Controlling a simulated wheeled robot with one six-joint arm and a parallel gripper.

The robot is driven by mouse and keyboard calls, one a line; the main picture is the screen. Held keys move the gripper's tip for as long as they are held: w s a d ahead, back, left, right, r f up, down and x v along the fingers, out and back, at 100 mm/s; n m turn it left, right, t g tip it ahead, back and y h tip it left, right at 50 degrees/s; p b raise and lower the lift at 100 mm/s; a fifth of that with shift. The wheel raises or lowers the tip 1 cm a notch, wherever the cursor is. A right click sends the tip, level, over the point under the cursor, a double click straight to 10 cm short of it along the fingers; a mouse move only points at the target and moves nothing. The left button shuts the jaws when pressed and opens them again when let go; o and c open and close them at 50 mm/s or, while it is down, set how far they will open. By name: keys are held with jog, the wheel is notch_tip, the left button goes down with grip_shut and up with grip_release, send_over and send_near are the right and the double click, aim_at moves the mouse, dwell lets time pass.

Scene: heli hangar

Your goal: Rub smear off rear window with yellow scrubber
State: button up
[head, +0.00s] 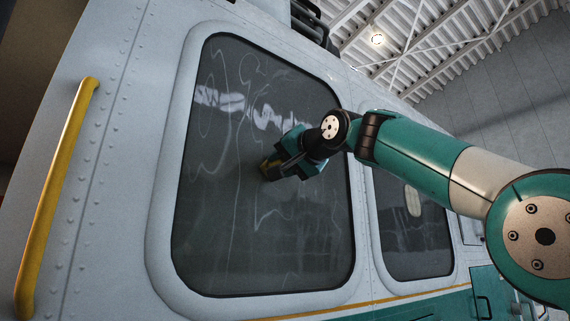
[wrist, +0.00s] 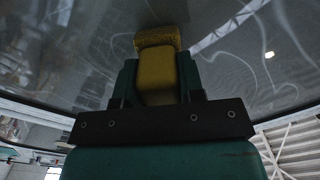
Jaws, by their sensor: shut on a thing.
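My gripper (head: 284,164) is shut on the yellow scrubber (wrist: 157,72), which sits between the two jaws in the wrist view. In the head view the scrubber (head: 268,167) shows small and dark at the middle of the large window (head: 260,235). It is at or very close to the glass; I cannot tell whether it touches. Thin pale wavy lines run over this glass, with brighter reflections at the top. The smaller window (head: 415,250) to the right carries a pale oval patch (head: 413,201), apart from my gripper. Glass behind my gripper and arm is hidden.
A yellow grab rail (head: 58,190) runs up the riveted white body on the left. A raised pale frame (head: 163,220) surrounds the large window. My arm crosses in front of the smaller window.

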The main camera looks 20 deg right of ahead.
jog(key=b+v, duration=0.2)
jog(key=v, duration=0.4)
dwell(0.3)
jog(key=shift+s, duration=0.1)
jog(key=shift+b+v, duration=0.4)
jog(key=shift+v, duration=1)
